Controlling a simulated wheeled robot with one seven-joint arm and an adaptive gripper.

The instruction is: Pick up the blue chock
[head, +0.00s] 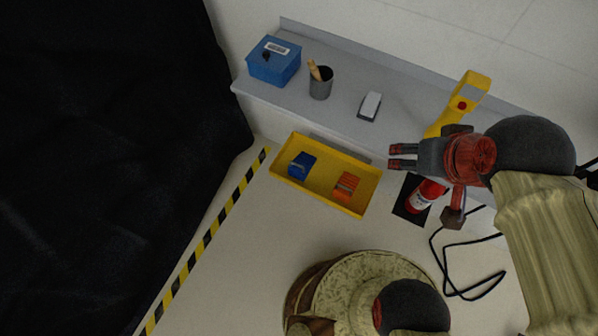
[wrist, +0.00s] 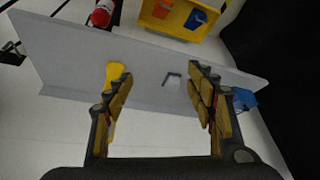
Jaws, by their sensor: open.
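The blue chock (head: 302,165) lies in the left part of a yellow tray (head: 338,202) on the floor, below the grey shelf. In the wrist view the blue chock (wrist: 196,19) shows near the top edge, inside the yellow tray (wrist: 160,27). My gripper (head: 390,156) is open and empty, to the right of the tray in the head view, well apart from the chock. In the wrist view my gripper's two fingers (wrist: 160,80) are spread wide with nothing between them but the shelf behind.
An orange block (head: 346,185) shares the tray. The grey shelf (head: 335,112) holds a blue box (head: 274,60), a cup (head: 320,84), a small white-topped item (head: 370,106) and a yellow tool (head: 466,95). A red extinguisher (head: 424,195) and black cable (head: 466,293) are at right. Black drape (head: 110,150) fills the left.

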